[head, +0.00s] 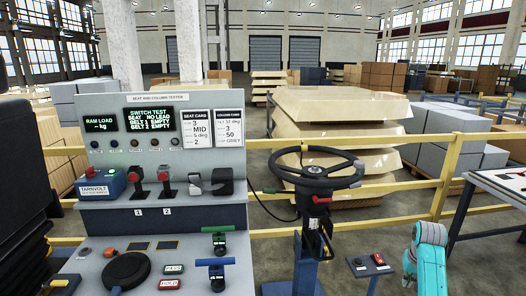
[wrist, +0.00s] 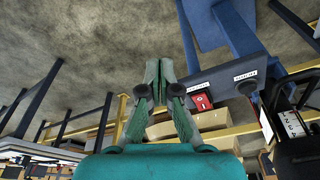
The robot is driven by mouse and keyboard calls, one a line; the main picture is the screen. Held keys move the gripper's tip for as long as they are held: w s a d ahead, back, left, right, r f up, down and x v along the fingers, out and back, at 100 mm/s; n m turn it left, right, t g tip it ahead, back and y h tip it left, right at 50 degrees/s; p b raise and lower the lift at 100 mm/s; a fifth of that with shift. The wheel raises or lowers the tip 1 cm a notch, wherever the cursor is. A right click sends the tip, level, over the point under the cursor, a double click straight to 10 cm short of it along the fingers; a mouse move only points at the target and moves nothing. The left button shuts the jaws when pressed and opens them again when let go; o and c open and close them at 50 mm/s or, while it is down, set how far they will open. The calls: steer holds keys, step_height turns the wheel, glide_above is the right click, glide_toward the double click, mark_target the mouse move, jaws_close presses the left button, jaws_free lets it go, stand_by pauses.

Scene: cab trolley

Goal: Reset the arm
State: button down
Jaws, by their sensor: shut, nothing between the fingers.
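My gripper (wrist: 158,72) shows in the wrist view, its two green fingers together at the tips with nothing between them. It hangs in free air, apart from the things around it. In the head view my teal arm (head: 428,258) stands at the lower right, right of the steering wheel column; the gripper itself cannot be made out there. A small box with a red switch (head: 377,259) is just left of the arm. The same red switch shows in the wrist view (wrist: 202,102), right of the fingers.
The tester console (head: 165,215) with screens and levers fills the left. A black steering wheel (head: 316,170) on a blue stand (head: 305,268) is in the middle. A yellow railing (head: 450,170) runs behind, and a white-topped table (head: 508,182) stands at right. Stacked boxes (head: 455,135) lie beyond.

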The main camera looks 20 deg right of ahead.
steer(key=s+a+f+n+t+h, duration=0.1)
steer(key=s+a+f+n+t, duration=0.15)
steer(key=a+f, duration=0.85)
steer(key=s+a+f+n+t, duration=0.15)
steer(key=s+a+f, duration=0.25)
steer(key=a+f, duration=0.65)
steer(key=s+a+t, duration=0.2)
steer(key=s+a, duration=0.5)
steer(key=a, duration=0.4)
steer(key=s+a+r+n+t, duration=0.1)
steer(key=s+a+r+t, duration=0.1)
steer(key=s+a+r, duration=0.4)
steer(key=s+a+r+n+t+y, duration=0.1)
steer(key=s+a+r, duration=0.25)
steer(key=s, duration=0.45)
steer(key=s+a+r+n+t, duration=0.1)
steer(key=s+a+r+t, duration=0.1)
steer(key=s+a+r, duration=0.4)
steer(key=s+r+n+t+y, duration=0.1)
steer(key=s+r+t, duration=0.1)
steer(key=s+r, duration=0.4)
step_height(320, 180, up, 4)
steer(key=shift+s+d+f+y, duration=0.1)
steer(key=shift+s+d+y, duration=0.2)
steer(key=shift+s, duration=0.05)
